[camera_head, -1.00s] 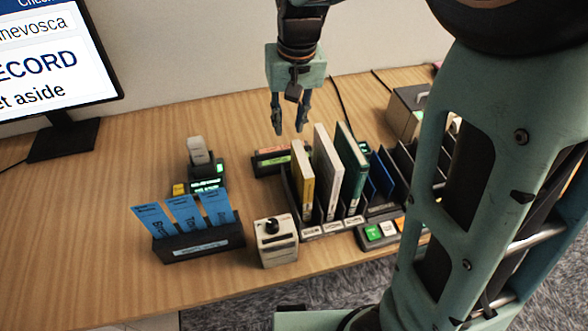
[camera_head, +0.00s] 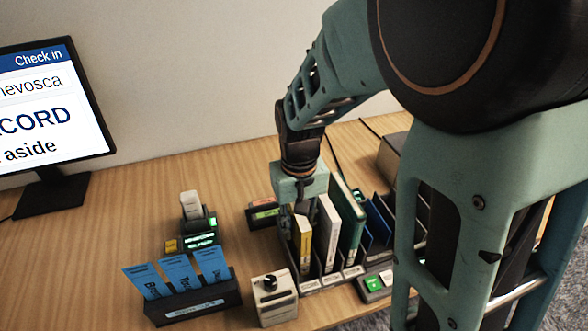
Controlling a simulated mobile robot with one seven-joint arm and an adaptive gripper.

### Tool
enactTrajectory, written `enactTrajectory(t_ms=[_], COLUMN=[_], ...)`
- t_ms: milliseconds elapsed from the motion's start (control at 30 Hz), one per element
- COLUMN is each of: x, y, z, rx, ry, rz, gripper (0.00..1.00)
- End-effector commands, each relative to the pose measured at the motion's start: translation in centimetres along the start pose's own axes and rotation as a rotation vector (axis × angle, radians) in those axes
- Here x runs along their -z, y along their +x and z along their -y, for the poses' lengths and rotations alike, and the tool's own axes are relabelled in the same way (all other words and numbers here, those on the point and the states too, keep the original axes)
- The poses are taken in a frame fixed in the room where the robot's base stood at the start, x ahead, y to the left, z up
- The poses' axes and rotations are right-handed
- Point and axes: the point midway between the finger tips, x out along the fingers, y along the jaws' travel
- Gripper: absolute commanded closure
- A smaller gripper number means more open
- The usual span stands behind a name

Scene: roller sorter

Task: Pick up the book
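Upright books stand in a black slotted rack (camera_head: 312,285) on the desk: a yellow-spined book (camera_head: 303,242), a white one (camera_head: 328,235) and a green one (camera_head: 349,225). The task line does not say which book is meant. My gripper (camera_head: 297,212) points down at the top of the yellow-spined book, close to the white one. Its fingertips are small and partly hidden among the books, so I cannot tell whether they touch or close on one.
A monitor (camera_head: 45,120) stands at the left. Blue cards (camera_head: 178,275) in a black holder, a knob box (camera_head: 273,297) and a small device with green lights (camera_head: 198,228) are left of the rack. Blue dividers (camera_head: 378,222) are to its right. Bare desk lies at the left.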

Motion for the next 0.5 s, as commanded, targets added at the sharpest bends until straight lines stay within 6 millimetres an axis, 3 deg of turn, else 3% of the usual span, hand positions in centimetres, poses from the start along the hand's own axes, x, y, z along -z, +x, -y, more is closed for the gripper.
enactTrajectory(t_ms=[200, 467, 500], x=[0.1, 0.2, 0.2], y=[2.6, 2.8, 2.8], z=[0.0, 0.0, 0.0], rx=[0.0, 0.001, 0.001], ry=[-0.001, -0.001, -0.001], rz=[0.0, -0.001, -0.001], gripper=[0.75, 0.75, 0.8])
